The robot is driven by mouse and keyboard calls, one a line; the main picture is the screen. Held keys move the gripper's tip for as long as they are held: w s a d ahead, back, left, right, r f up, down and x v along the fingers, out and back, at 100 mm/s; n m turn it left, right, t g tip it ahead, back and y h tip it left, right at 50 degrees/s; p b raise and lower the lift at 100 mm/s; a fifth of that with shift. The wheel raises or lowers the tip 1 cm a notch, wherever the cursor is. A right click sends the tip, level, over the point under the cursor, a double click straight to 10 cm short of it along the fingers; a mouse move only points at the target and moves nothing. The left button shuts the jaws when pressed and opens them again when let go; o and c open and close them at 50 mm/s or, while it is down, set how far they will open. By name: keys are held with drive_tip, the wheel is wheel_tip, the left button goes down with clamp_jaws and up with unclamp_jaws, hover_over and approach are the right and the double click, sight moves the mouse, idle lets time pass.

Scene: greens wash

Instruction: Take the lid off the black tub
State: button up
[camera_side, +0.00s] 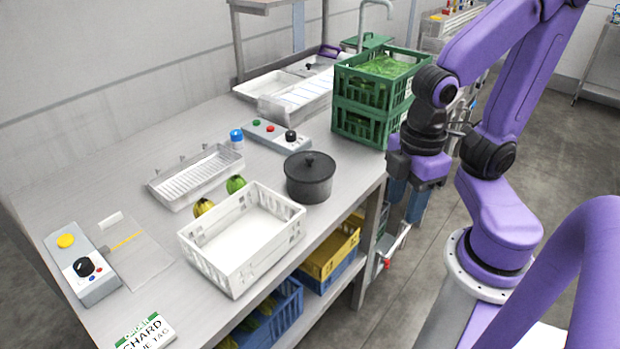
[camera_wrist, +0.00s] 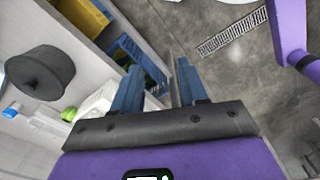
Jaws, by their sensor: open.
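The black tub (camera_side: 309,188) stands upright near the right edge of the steel table. Its round black lid (camera_side: 310,164), with a small knob on top, sits on it. The tub also shows at the left of the wrist view (camera_wrist: 62,66), with its lid (camera_wrist: 30,76) facing the camera. My gripper (camera_side: 406,198) hangs off the table's right edge, to the right of the tub and apart from it. Its two blue fingers are apart and empty in the wrist view (camera_wrist: 155,60), with the floor and lower shelf beyond them.
Stacked green crates (camera_side: 361,122) with greens stand behind the tub, close to my arm. A white crate (camera_side: 240,250) sits in front-left of it. A control box (camera_side: 272,135) and a clear tray (camera_side: 195,175) lie behind and left.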

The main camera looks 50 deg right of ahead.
idle(0.4)
drive_tip(key=shift+o, duration=1.2)
wheel_tip(320, 180, up, 8)
drive_tip(key=m+t+h, duration=0.2)
drive_tip(key=m+h, duration=0.1)
drive_tip(key=m, duration=2.1)
hover_over(310, 157)
drive_tip(key=s+a, duration=0.3)
drive_tip(key=a, duration=0.1)
drive_tip(key=shift+g, duration=0.3)
drive_tip(key=x, duration=1.7)
drive_tip(key=shift+w+f, duration=0.2)
drive_tip(key=shift+w, duration=0.1)
